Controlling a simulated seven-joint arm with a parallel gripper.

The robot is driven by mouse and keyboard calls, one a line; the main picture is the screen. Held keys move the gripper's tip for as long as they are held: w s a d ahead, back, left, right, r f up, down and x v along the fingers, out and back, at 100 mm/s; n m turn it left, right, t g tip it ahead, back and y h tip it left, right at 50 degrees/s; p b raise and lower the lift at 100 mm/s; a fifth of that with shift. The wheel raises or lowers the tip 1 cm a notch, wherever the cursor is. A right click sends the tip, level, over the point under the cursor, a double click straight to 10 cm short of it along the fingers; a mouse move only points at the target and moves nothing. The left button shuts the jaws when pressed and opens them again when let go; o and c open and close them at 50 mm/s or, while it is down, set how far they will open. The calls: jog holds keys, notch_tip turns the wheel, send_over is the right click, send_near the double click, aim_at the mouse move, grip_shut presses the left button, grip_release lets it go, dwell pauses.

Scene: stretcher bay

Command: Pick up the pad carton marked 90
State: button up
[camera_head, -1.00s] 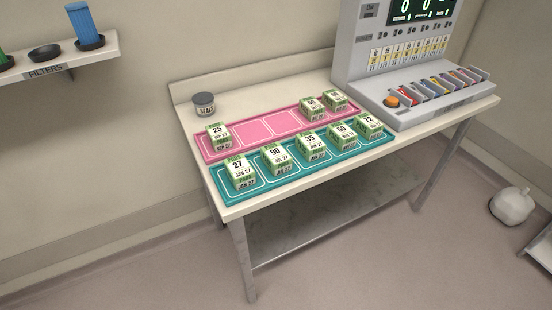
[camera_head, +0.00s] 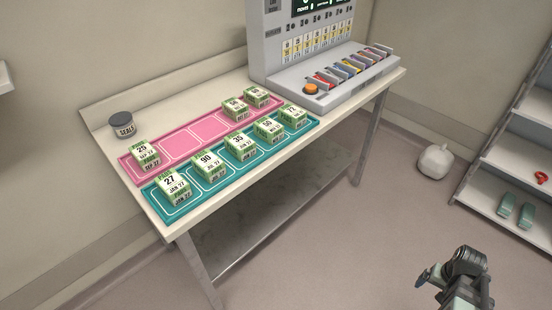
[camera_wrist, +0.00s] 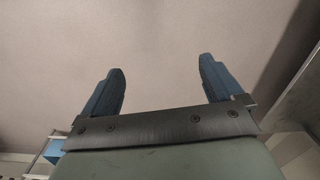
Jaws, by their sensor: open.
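The pad carton marked 90 (camera_head: 209,165) is a green and white box on the teal tray (camera_head: 150,194). It stands second from the left, between the carton marked 27 (camera_head: 173,187) and the carton marked 35 (camera_head: 240,146). My gripper is open and empty in the wrist view (camera_wrist: 162,88), its two blue fingers wide apart over bare floor. In the head view my arm's end shows at the bottom right, well away from the table and the cartons. No carton shows in the wrist view.
A pink tray (camera_head: 181,145) behind the teal one holds several cartons and has empty places. A seals jar (camera_head: 122,125) stands at the table's back left. A grey console (camera_head: 325,82) fills the right end. Shelves (camera_head: 510,150) stand at the far right.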

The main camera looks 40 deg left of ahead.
jog(key=w+a+r+n+t, duration=0.1)
jog(key=w+a+r+n, duration=0.1)
jog(key=a+r, duration=0.45)
jog(key=w+a+r+n, duration=0.15)
jog(key=a+r, duration=0.25)
jog(key=a, duration=0.6)
jog(key=s+a+r+n+y, duration=0.1)
jog(key=s+a+r+n, duration=0.15)
jog(key=a+r, duration=0.45)
jog(key=s+a+r+n+y, duration=0.1)
jog(key=s+a+r+n, duration=0.15)
jog(key=a, duration=0.95)
jog(key=n+g+y, duration=0.1)
jog(key=n+y, duration=0.1)
jog(key=n, duration=0.6)
send_near(208, 161)
jog(key=x, duration=0.4)
jog(key=d+x, duration=0.1)
jog(key=x, duration=0.1)
jog(key=shift+s+f, duration=0.2)
jog(key=shift+s, duration=0.15)
jog(key=shift+w+a+f, duration=0.15)
jog(key=shift+a+f, duration=0.5)
jog(key=shift+f, duration=0.2)
jog(key=shift+w+a+f, duration=0.15)
jog(key=shift+a+f, duration=0.45)
jog(key=shift+f, duration=0.25)
jog(key=shift+a+f, duration=0.2)
jog(key=shift+f, duration=0.4)
